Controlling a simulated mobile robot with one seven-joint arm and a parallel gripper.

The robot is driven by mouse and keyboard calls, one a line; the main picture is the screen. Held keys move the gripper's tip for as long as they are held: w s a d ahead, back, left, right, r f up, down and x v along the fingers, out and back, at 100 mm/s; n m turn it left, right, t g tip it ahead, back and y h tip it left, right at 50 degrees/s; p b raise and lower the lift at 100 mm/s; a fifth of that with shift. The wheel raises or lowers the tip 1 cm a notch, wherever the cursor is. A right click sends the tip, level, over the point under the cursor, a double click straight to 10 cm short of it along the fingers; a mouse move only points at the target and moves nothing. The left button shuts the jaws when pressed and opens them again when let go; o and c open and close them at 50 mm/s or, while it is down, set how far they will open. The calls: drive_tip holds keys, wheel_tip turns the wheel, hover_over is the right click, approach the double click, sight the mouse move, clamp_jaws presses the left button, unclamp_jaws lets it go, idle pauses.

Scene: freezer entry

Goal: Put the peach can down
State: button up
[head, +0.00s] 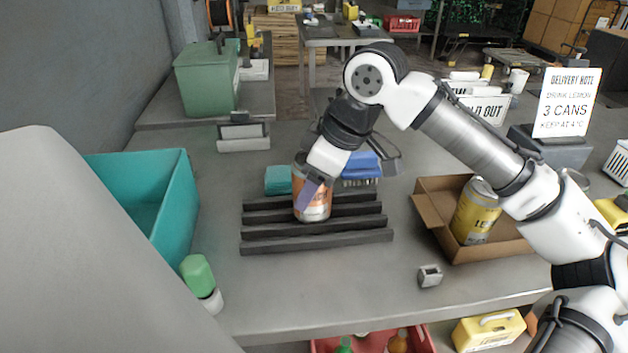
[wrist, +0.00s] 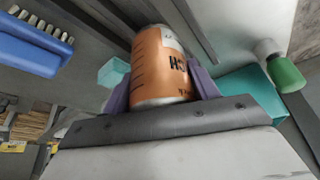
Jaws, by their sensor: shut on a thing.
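The peach can (head: 313,200) is orange with a pale band and stands upright at the dark slatted rack (head: 270,246) in the middle of the table. In the wrist view the can (wrist: 160,72) sits between the two purple fingers. My gripper (head: 312,192) is shut on the can from above and behind. I cannot tell whether the can's base touches the slats. The far side of the can is hidden.
A teal bin (head: 175,205) and a green-capped bottle (head: 199,278) stand left. A cardboard tray (head: 440,240) with a yellow can (head: 474,212) stands right. A blue brush (head: 362,165) and a teal block (head: 278,180) lie behind the rack. The table in front is mostly clear.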

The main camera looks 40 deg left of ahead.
drive_tip(key=shift+f, duration=0.15)
drive_tip(key=o, duration=1.2)
drive_tip(key=v, duration=1.2)
drive_tip(key=shift+r, duration=0.2)
